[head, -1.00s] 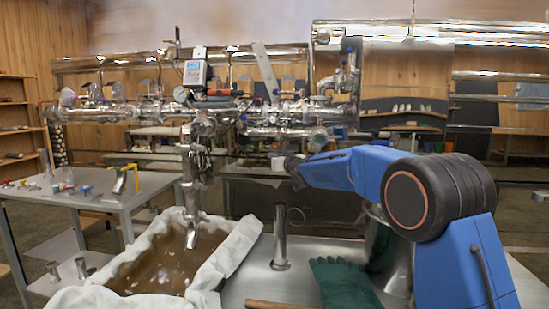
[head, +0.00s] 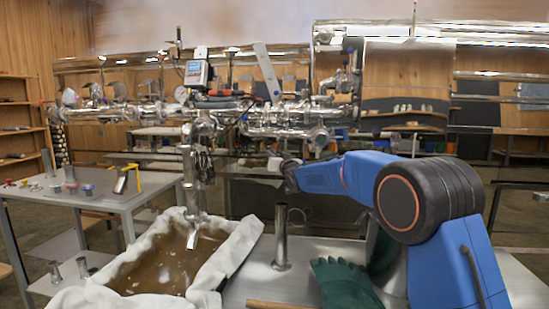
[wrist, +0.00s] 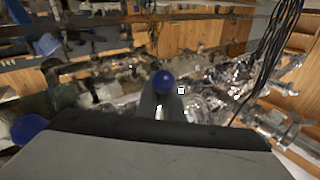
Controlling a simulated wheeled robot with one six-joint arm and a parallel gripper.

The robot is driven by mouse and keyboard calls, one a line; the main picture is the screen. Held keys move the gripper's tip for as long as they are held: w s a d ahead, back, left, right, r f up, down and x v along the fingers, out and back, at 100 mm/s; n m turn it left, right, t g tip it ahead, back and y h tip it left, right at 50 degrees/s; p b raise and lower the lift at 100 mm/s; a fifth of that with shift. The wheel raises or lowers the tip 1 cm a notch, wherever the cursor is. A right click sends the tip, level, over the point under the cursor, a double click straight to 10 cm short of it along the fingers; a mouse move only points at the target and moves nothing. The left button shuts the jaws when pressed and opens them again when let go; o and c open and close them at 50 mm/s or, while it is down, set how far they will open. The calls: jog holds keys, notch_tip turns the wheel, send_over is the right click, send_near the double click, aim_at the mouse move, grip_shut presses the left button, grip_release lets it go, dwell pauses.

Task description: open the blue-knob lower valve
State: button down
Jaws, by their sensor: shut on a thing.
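The blue knob (wrist: 163,83) shows as a round ball at the tips of my gripper (wrist: 160,103) in the wrist view. The gripper is shut on it. In the head view, my gripper (head: 275,164) is at the end of my blue arm, below the steel pipes and valves (head: 285,120). The knob is not visible there, and the gripper hides that spot. The valve's handle and body are too blurred in the wrist view to tell their angle.
A cloth-lined pan of brown liquid (head: 160,272) stands below the spout (head: 194,236). An upright steel tube (head: 281,238) and a green glove (head: 343,284) are on the metal table. A side table (head: 95,192) with small parts stands at left.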

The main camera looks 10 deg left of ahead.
jog(key=shift+a+r+m+t, duration=0.45)
jog(key=shift+a+m+t, duration=0.1)
jog(key=shift+m, duration=0.4)
jog(key=shift+a+r+m+t, duration=0.45)
jog(key=shift+a+m+t, duration=0.15)
jog(key=shift+m, duration=0.4)
jog(key=shift+a+r+m+t, duration=0.45)
jog(key=shift+a+m+t, duration=0.1)
jog(key=shift+m, duration=0.4)
jog(key=c, duration=1.9)
grip_release()
